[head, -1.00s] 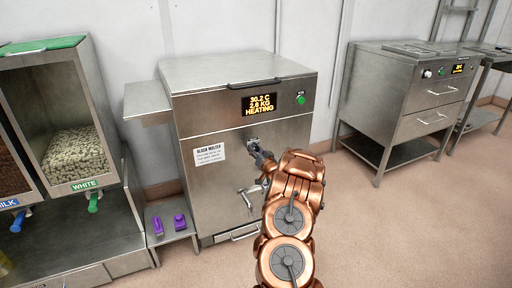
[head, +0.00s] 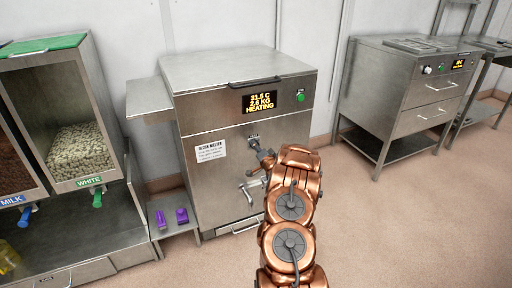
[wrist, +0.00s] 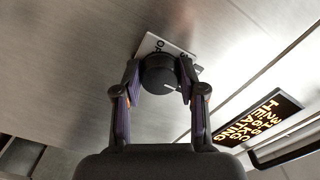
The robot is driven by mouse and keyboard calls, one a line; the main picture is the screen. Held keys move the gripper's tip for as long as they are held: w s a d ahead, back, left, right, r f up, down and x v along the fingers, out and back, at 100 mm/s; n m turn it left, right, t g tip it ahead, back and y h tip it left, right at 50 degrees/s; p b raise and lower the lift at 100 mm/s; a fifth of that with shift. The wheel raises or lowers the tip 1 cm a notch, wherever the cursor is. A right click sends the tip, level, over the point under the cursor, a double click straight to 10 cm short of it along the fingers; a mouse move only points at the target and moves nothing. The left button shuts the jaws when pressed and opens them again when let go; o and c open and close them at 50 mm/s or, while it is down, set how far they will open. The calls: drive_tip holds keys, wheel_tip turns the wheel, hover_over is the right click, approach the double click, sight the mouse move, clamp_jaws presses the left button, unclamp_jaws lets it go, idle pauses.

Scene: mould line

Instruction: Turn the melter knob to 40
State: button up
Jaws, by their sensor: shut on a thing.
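The melter (head: 220,120) is a steel cabinet in the middle of the head view. The melter knob (wrist: 160,74) is round and black with a pale pointer line, on a small white plate (wrist: 151,44) whose lettering is mostly covered. My gripper (wrist: 160,82) has its two fingers on either side of the knob, closed on it. In the head view my gripper (head: 264,157) reaches the melter front, and the knob's setting is unreadable there.
A tap (head: 250,190) sticks out below the knob. A green button (head: 301,98) is right of the display. Purple items (head: 181,216) lie on a low shelf at left, beside the dispenser marked WHITE (head: 89,182). A steel cabinet (head: 405,95) stands at right; floor between is clear.

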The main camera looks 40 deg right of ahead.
drive_tip(key=shift+d+r, duration=0.1)
drive_tip(key=shift+d, duration=0.05)
drive_tip(key=o, duration=0.9)
drive_tip(key=shift+s, duration=0.1)
drive_tip(key=shift+c, duration=0.2)
drive_tip(key=shift+o, duration=1.4)
drive_tip(key=v, duration=1.2)
